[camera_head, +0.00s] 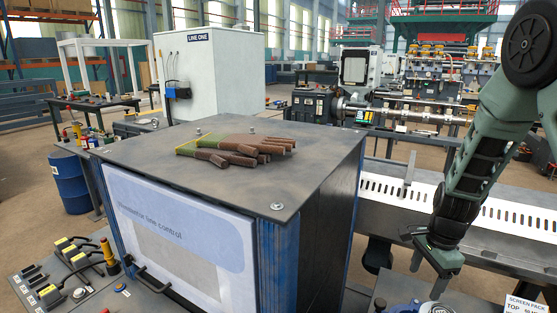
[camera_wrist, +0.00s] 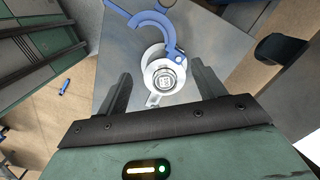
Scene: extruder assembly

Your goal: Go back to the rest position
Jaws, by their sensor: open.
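My arm hangs down at the right of the head view, with my gripper (camera_head: 429,271) low above a small grey surface. In the wrist view my gripper (camera_wrist: 161,70) is open, with its two dark fingers apart and nothing held between them. Beyond the fingertips is a white round part (camera_wrist: 152,73) with a metal bolt-like centre. A blue hook-shaped piece (camera_wrist: 174,30) curves beside it, its hook open on the left. Both rest on a grey plate (camera_wrist: 115,50). In the head view a blue part (camera_head: 404,307) shows at the bottom edge, partly cut off.
A control cabinet (camera_head: 320,180) with brown gloves (camera_head: 240,147) on top stands left of my arm. A white slotted rail (camera_head: 395,178) runs behind my gripper. A screen pack sign (camera_head: 525,305) is at the lower right. Extruder machinery (camera_head: 420,85) stands behind.

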